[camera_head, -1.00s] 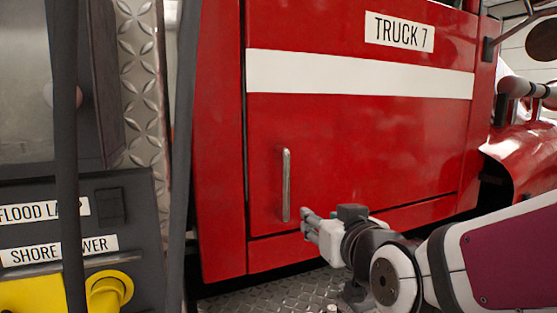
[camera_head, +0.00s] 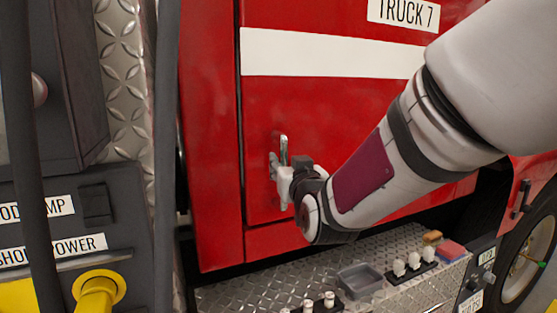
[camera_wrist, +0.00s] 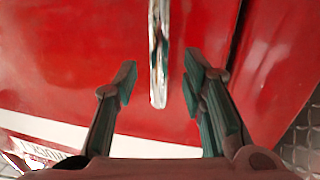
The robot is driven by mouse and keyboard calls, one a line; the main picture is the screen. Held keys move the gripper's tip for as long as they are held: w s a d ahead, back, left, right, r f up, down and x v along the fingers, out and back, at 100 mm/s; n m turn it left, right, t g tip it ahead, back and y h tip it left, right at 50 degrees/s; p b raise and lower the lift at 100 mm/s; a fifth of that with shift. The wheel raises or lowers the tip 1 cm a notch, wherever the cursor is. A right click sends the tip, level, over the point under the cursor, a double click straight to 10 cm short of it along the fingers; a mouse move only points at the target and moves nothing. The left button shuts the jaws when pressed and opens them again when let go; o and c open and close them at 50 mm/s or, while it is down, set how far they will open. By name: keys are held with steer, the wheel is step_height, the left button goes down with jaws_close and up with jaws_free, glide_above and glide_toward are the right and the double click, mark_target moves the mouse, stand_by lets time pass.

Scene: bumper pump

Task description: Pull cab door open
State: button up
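The red cab door (camera_head: 330,120) with a white stripe and a "TRUCK 7" label looks flush with the frame at its left seam. Its upright metal handle (camera_head: 284,148) is near the left edge, with its lower part hidden by my gripper. My gripper (camera_head: 279,163) is at the handle's lower part. In the wrist view, my gripper's open fingers (camera_wrist: 160,66) stand on either side of the handle (camera_wrist: 158,40), with visible gaps on both sides. I cannot tell how deep the handle sits between them.
A diamond-plate step (camera_head: 250,292) below the door holds a grey tray (camera_head: 361,279), white-topped fittings (camera_head: 413,261) and a sponge-like block (camera_head: 450,250). A dark panel with a yellow plug (camera_head: 98,290) and a dark upright bar (camera_head: 166,150) stand at left. A wheel (camera_head: 527,255) is at right.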

mark_target(285, 161)
steer(key=shift+w+a, duration=0.2)
steer(key=shift+w, duration=0.65)
steer(key=shift+w+a, duration=0.15)
steer(key=shift+w, duration=0.7)
jaws_close()
